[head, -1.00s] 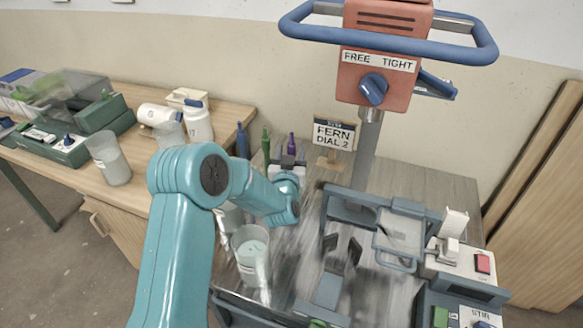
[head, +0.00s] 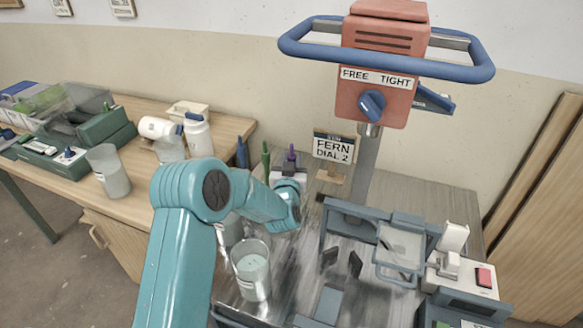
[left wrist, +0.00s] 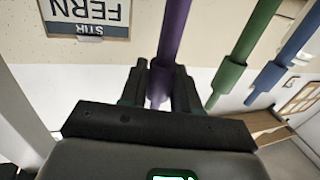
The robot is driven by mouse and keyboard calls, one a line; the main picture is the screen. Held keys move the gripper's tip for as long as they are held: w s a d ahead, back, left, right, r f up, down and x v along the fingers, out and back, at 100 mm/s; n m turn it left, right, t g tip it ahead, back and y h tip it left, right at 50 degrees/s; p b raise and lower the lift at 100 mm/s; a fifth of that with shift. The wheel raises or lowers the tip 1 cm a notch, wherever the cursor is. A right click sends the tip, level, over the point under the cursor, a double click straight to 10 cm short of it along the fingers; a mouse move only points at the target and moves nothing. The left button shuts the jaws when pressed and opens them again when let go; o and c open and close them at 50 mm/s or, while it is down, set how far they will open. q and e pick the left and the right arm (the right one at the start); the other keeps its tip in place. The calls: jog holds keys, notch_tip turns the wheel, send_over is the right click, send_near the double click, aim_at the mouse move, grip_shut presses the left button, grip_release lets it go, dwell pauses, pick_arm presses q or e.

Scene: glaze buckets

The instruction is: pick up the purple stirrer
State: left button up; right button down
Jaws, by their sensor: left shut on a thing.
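The purple stirrer (head: 291,153) stands upright near the wall in the head view, just left of the FERN DIAL 2 sign. It also shows large in the left wrist view (left wrist: 173,38), between the dark fingers. My left gripper (head: 291,167) is shut on the purple stirrer; its teal arm hides part of the area below. In the left wrist view the fingers (left wrist: 160,88) close around its shaft. The stirrer's lower end is hidden in the head view. My right gripper is in neither view.
A green stirrer (head: 266,160) and a blue stirrer (head: 242,153) stand to the left of the purple one. A clear bucket (head: 251,272) stands on the metal bench, in front of my arm. The FERN DIAL 2 sign (head: 333,147) and the red-headed stand (head: 383,60) are to the right.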

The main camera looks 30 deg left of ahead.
pick_arm(q)
notch_tip(320, 180, up, 28)
jog(key=p, duration=0.8)
dwell(0.4)
jog(key=shift+f, duration=0.1)
